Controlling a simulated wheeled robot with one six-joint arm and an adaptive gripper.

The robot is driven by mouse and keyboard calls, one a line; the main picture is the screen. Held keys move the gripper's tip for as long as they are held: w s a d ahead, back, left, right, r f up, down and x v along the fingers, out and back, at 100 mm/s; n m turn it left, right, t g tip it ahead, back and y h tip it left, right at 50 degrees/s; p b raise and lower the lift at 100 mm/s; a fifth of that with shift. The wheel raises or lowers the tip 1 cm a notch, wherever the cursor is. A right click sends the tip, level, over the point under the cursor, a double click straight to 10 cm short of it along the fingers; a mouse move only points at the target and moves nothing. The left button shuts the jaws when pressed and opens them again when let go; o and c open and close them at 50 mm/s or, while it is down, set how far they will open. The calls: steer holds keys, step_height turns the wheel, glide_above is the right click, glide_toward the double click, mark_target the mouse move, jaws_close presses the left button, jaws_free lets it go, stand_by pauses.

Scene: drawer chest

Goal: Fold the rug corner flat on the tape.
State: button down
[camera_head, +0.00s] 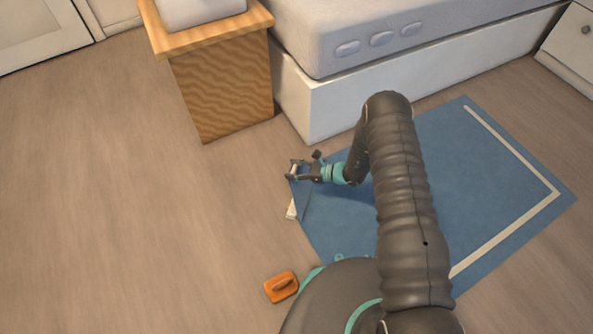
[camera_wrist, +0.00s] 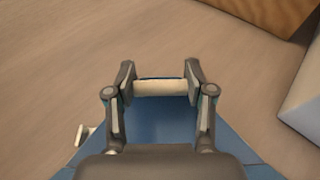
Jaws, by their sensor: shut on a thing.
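The blue rug (camera_head: 450,165) lies on the wood floor, with a cream stripe near its right edges. My gripper (camera_head: 294,171) is at the rug's left corner. In the wrist view my gripper (camera_wrist: 160,84) is shut on a cream bar-like strip (camera_wrist: 160,88) at the rug corner, with blue rug (camera_wrist: 160,115) behind it. A small whitish piece (camera_head: 292,209), perhaps the tape, shows at the rug's left edge, below my gripper in the picture. It also shows in the wrist view (camera_wrist: 85,135). My arm hides the middle of the rug.
An orange block with a handle (camera_head: 281,287) lies on the floor near my base. A wooden bedside cabinet (camera_head: 222,90) and a bed with a white base (camera_head: 330,105) stand behind the rug. A white drawer unit (camera_head: 572,45) is at the far right. The left floor is clear.

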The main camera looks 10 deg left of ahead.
steer(key=shift+d, duration=0.1)
steer(key=shift+c, duration=2)
jaws_free()
steer(key=v, duration=1.2)
